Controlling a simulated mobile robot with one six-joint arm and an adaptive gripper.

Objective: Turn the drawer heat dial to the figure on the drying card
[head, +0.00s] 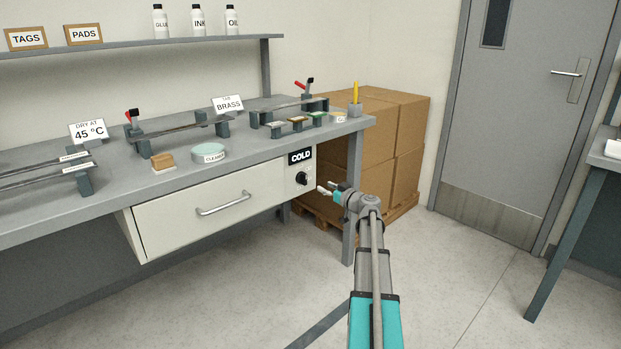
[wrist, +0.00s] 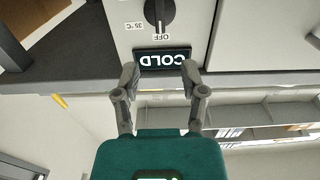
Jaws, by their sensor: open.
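The heat dial (head: 302,179) is a black knob on the pale panel at the right end of the drawer (head: 215,205). In the wrist view, upside down, the dial (wrist: 160,12) shows at the top edge, with labels OFF and 35 °C beside it. Its pale pointer line is toward OFF. A black display (head: 301,156) above the dial reads COLD. The drying card (head: 89,131) stands on the bench and reads DRY AT 45 °C. My gripper (head: 327,189) is open and empty, just right of the dial and apart from it; its fingers also show in the wrist view (wrist: 160,72).
The grey bench (head: 225,156) carries clamp stands, a cleaner tin (head: 208,153), a brush (head: 163,162) and a BRASS card (head: 228,105). Cardboard boxes (head: 405,130) stand on a pallet behind the bench's right end. The floor in front is mostly clear.

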